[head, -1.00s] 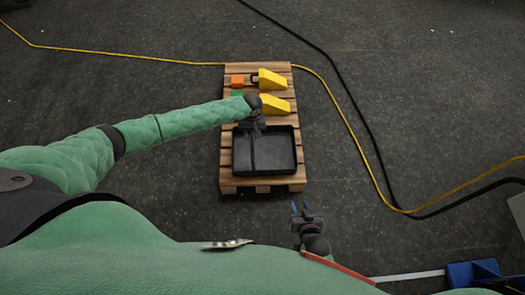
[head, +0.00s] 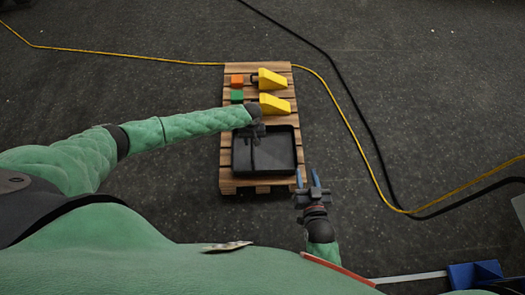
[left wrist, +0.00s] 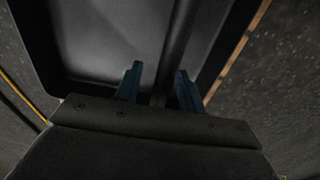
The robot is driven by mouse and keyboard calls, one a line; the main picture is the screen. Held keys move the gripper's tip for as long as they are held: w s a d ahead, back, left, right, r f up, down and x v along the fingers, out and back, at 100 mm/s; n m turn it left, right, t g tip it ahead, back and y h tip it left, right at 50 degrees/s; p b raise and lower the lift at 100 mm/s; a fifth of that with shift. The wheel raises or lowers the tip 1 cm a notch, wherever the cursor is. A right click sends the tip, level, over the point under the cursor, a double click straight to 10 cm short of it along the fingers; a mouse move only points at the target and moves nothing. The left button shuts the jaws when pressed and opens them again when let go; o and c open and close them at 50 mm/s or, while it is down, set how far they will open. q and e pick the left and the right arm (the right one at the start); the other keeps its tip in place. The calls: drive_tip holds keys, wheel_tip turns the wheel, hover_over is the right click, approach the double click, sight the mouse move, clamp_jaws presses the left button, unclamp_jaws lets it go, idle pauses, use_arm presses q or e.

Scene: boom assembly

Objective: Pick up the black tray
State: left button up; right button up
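The black tray (head: 277,152) lies flat on the front half of a wooden pallet. My left gripper (head: 254,135) is over the tray's back left part. In the left wrist view its two blue fingers (left wrist: 158,88) are apart, with the tray's wall (left wrist: 180,50) running between or beneath them; I cannot tell whether they touch it. The tray's floor (left wrist: 105,40) also shows there. My right gripper (head: 307,178) is open and empty, just in front of the pallet's front right corner, apart from the tray.
The wooden pallet (head: 228,183) also bears two yellow wedges (head: 272,79), an orange block (head: 237,81) and a green block (head: 237,96) behind the tray. Yellow and black cables (head: 345,115) cross the floor at right. A blue object (head: 473,275) is at bottom right.

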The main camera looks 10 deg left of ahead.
use_arm(q)
drive_tip(key=shift+c, duration=0.5)
clamp_jaws()
idle(1.1)
